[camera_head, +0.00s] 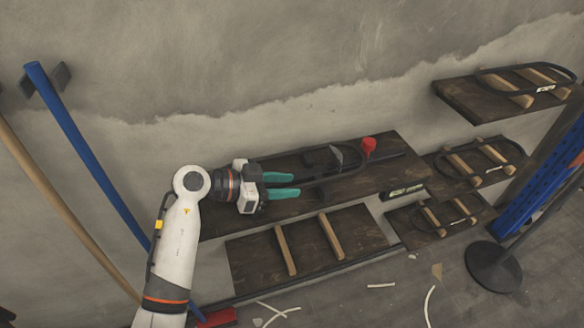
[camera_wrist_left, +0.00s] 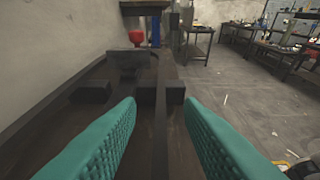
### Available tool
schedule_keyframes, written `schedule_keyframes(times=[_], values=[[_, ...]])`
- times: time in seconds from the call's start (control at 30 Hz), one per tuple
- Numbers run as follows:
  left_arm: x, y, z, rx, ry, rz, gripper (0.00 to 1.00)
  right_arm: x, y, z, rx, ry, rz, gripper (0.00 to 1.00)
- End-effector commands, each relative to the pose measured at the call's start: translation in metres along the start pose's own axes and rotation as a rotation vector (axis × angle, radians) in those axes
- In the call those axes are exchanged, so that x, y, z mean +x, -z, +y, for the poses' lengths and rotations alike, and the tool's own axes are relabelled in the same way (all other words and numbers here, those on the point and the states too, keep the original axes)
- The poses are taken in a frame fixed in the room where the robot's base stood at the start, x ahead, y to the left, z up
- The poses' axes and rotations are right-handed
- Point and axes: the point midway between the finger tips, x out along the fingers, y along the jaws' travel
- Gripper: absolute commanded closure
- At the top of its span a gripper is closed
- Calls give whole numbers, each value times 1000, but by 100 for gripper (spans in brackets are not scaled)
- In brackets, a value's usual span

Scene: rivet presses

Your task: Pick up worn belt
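My left gripper (camera_head: 298,184) is open over the upper wooden shelf, its two teal fingers pointing right. In the left wrist view, the open fingers (camera_wrist_left: 159,102) sit on either side of a long dark strip (camera_wrist_left: 161,125) that runs forward along the shelf. This strip may be the worn belt; it looks thin and black, and I cannot tell whether it is a belt or part of the shelf. No contact shows between the fingers and the strip. Other black belt loops (camera_head: 508,150) lie around wooden blocks on the right shelves. My right gripper is not in view.
A red funnel-like object (camera_head: 369,147) and dark blocks (camera_wrist_left: 91,92) stand on the upper shelf (camera_head: 395,175). A lower shelf (camera_head: 252,262) holds two wooden bars. The wall is close behind. A blue post (camera_head: 545,185) and round black base (camera_head: 492,267) are at right.

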Motion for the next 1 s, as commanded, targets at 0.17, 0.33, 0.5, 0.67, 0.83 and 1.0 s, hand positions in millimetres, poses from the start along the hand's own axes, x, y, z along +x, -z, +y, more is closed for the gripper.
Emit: schedule_keyframes(times=[0.17, 0.33, 0.5, 0.67, 0.83, 1.0], values=[[13, -1, 0, 0, 1, 0, 66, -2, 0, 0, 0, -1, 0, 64], [13, 0, 0, 1, 0, 1, 66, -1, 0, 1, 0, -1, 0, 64], [13, 0, 0, 1, 0, 0, 89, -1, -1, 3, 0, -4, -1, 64], [13, 0, 0, 1, 0, 0, 100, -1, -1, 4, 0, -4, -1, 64], [13, -1, 0, 1, 0, -1, 100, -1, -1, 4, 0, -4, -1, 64], [10, -2, 0, 2, -1, -1, 100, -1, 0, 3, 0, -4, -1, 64]])
